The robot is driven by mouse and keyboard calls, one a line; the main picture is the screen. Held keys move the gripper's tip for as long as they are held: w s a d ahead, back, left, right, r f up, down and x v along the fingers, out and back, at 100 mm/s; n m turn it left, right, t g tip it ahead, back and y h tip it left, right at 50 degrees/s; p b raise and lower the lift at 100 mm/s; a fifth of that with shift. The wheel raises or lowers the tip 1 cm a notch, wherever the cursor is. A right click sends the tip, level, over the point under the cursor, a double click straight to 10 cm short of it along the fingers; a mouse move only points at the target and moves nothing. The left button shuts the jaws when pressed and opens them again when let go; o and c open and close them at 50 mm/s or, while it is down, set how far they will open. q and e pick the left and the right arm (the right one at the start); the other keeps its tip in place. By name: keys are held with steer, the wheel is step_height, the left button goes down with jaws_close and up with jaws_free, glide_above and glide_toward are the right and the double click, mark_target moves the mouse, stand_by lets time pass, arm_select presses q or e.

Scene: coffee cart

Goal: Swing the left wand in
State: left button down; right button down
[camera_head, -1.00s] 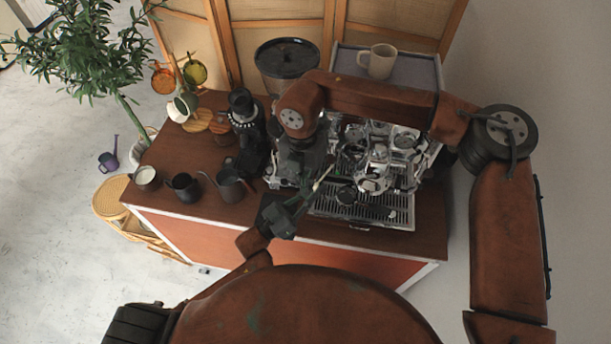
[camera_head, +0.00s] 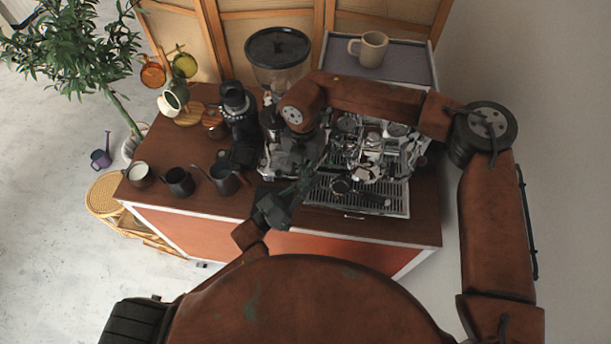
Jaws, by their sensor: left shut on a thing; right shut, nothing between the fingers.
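The espresso machine (camera_head: 372,152) stands at the right of the counter, with its drip tray (camera_head: 395,207) in front. My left gripper (camera_head: 308,180) reaches up from the lower middle to the machine's left front, beside the drip tray. It is shut on a thin part there, which looks like the left wand; the wand itself is mostly hidden by the fingers. My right arm arches over the machine from the right. My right gripper (camera_head: 293,158) points down at the machine's left side, shut and empty; its fingertips are hard to make out.
A grinder (camera_head: 240,118) and several dark pitchers (camera_head: 179,182) stand left of the machine. A black-handled portafilter (camera_head: 342,187) lies on the drip tray. A beige mug (camera_head: 370,48) sits on a raised shelf behind.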

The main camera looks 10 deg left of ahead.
arm_select(q)
steer(key=shift+s+r, duration=0.1)
arm_select(e)
steer(key=shift+w+d+f, duration=0.25)
steer(key=shift+w+f, duration=0.1)
steer(key=shift+w, duration=0.1)
arm_select(q)
steer(key=c, duration=2.1)
jaws_free()
steer(key=shift+s+a, duration=0.1)
steer(key=shift+o, duration=0.6)
arm_select(e)
steer(key=shift+a, duration=0.1)
